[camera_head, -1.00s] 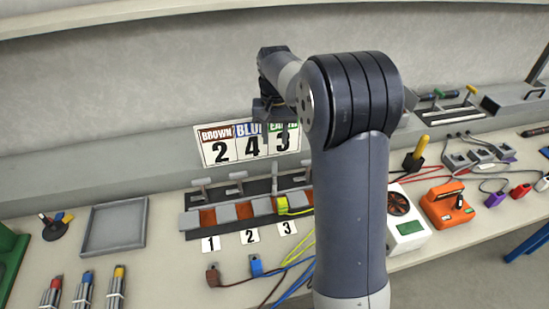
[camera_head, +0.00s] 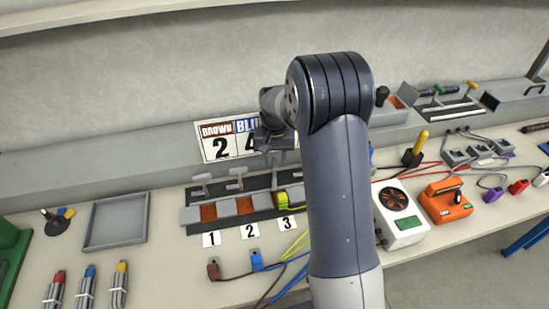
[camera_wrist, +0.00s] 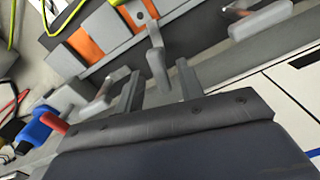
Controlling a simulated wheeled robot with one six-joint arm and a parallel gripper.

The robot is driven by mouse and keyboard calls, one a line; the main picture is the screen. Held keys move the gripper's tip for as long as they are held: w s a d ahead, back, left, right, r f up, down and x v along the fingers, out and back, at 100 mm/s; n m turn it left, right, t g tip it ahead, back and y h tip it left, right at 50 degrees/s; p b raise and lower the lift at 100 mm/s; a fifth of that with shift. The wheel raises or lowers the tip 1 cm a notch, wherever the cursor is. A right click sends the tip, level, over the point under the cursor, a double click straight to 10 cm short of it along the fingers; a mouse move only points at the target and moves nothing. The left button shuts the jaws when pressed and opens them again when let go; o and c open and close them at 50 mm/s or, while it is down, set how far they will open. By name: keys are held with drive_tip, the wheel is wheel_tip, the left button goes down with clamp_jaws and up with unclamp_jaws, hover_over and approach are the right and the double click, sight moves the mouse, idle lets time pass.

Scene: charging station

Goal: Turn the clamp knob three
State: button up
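The terminal block (camera_head: 190,216) stands mid-bench with a row of grey clamp knobs above labels 1, 2 and 3. A yellow connector (camera_head: 283,201) sits in the slot behind label 3 (camera_head: 287,224). Clamp knob three, as I take it, shows in the wrist view (camera_wrist: 156,62) beside the yellow connector's slot. My gripper (camera_wrist: 160,68) is open, with one finger on each side of that knob's handle; I cannot tell whether they touch. In the head view my gripper (camera_head: 274,150) is just above the block's rear, with its tips partly hidden.
Neighbouring knobs flank the gripper in the wrist view: one at upper right (camera_wrist: 260,20), one at lower left (camera_wrist: 95,97). The number card (camera_head: 216,143) stands close behind. A fan box (camera_head: 398,217) and orange device (camera_head: 446,200) are at right. A tray (camera_head: 117,222) is at left.

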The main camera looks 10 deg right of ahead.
drive_tip(key=shift+c, duration=0.5)
clamp_jaws()
drive_tip(key=shift+n, duration=1.5)
drive_tip(key=shift+o, duration=0.5)
unclamp_jaws()
wheel_tip(320, 180, up, 11)
drive_tip(key=b, duration=0.1)
